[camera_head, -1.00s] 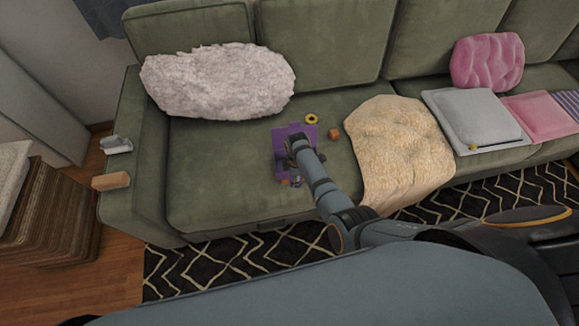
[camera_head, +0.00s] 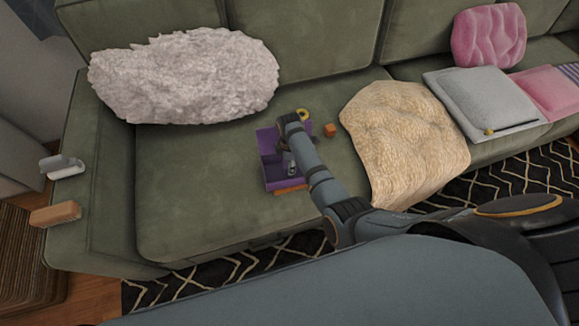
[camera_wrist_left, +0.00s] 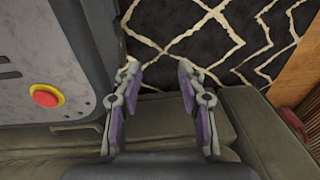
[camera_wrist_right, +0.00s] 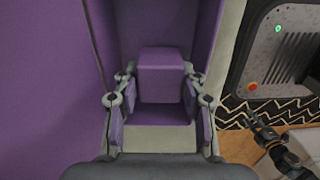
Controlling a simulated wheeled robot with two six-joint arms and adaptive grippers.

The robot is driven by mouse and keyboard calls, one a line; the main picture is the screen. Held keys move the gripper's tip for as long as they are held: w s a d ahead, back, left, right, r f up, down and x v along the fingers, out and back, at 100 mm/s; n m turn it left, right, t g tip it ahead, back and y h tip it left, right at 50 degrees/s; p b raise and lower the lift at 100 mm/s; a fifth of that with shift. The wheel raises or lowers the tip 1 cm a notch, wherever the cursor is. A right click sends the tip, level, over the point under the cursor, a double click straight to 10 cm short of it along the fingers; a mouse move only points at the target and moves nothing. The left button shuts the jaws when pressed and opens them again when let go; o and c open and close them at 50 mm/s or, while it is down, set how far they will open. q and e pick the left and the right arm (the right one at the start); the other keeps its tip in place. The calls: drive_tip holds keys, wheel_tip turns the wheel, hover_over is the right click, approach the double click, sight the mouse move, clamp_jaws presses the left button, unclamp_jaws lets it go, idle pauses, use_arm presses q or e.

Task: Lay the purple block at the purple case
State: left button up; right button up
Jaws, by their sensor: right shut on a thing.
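The purple case (camera_head: 267,146) lies on the couch seat in the head view, partly hidden by my right arm. In the right wrist view, the purple case (camera_wrist_right: 130,30) shows as tall purple walls and a floor around an open space. The purple block (camera_wrist_right: 160,75) is between the fingers of my right gripper (camera_wrist_right: 159,84), which is shut on it. The block is within or just in front of that space; I cannot tell whether it touches the floor. In the left wrist view, my left gripper (camera_wrist_left: 159,66) is open and empty, with rug and couch beyond it.
A yellow ring (camera_head: 303,114) and an orange cube (camera_head: 330,130) lie beside the case. An orange piece (camera_head: 291,190) is at its front edge. A beige blanket (camera_head: 400,135) is to the right, a fluffy pillow (camera_head: 185,75) behind. The seat left of the case is clear.

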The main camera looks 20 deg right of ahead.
drive_tip(key=f+b, duration=0.2)
drive_tip(key=b, duration=0.1)
drive_tip(key=shift+w+d, duration=0.1)
drive_tip(key=shift+w, duration=0.1)
drive_tip(key=shift+w+f+b, duration=0.25)
drive_tip(key=shift+f+b, duration=0.65)
drive_tip(key=shift+f, duration=0.2)
drive_tip(key=shift+s+r, duration=0.15)
drive_tip(key=shift+r, duration=0.15)
drive_tip(key=shift+f, duration=0.25)
use_arm(q)
drive_tip(key=w+f, duration=0.2)
drive_tip(key=w, duration=0.1)
drive_tip(key=w+f, duration=0.1)
drive_tip(key=shift+w+a+f, duration=0.1)
drive_tip(key=shift+w+a, duration=0.05)
drive_tip(key=shift+w, duration=0.25)
use_arm(e)
drive_tip(key=o, duration=1.1)
drive_tip(key=shift+o, duration=0.2)
drive_tip(key=shift+r, duration=0.15)
